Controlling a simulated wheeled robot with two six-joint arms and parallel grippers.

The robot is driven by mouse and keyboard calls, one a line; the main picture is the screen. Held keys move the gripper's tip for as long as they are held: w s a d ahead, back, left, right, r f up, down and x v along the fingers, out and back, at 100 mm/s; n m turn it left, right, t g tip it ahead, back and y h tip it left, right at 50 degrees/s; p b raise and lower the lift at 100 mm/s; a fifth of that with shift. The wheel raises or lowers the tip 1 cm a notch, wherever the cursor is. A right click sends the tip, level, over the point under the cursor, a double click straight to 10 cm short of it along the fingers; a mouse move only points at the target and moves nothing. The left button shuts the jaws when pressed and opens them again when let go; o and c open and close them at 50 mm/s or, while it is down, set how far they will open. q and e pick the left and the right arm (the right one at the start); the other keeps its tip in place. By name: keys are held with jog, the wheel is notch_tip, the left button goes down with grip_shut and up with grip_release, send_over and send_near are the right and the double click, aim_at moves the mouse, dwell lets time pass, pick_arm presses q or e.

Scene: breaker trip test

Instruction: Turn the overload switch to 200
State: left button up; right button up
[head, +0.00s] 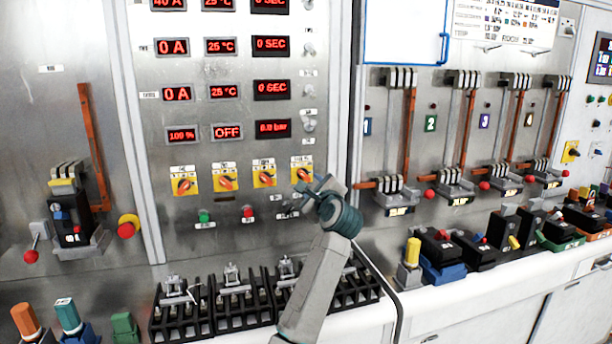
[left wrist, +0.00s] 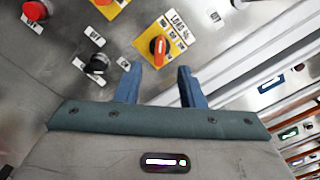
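Several rotary switches with orange knobs on yellow plates sit in a row on the grey panel. The rightmost switch (head: 302,172) is just above my left gripper (head: 313,188). In the left wrist view, an orange knob (left wrist: 158,45) on a yellow plate, with a label that partly reads "LOAD %", lies just beyond my fingertips (left wrist: 158,68). The fingers are open with a gap between them and nothing held. The knob is apart from the fingers, and its pointed setting is too small to read. My right gripper is not in view.
Other switches (head: 265,176) sit close to the left. Below are a green button (head: 204,216) and a red button (head: 247,212). A black terminal rack (head: 230,305) stands on the ledge beneath. Tall breakers with copper bars (head: 408,130) stand to the right.

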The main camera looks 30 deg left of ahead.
aim_at(305, 176)
pick_arm(q)
jog(key=p+x, duration=0.1)
jog(key=x, duration=0.6)
jog(key=shift+s+p, duration=0.1)
jog(key=shift+p, duration=0.25)
grip_shut()
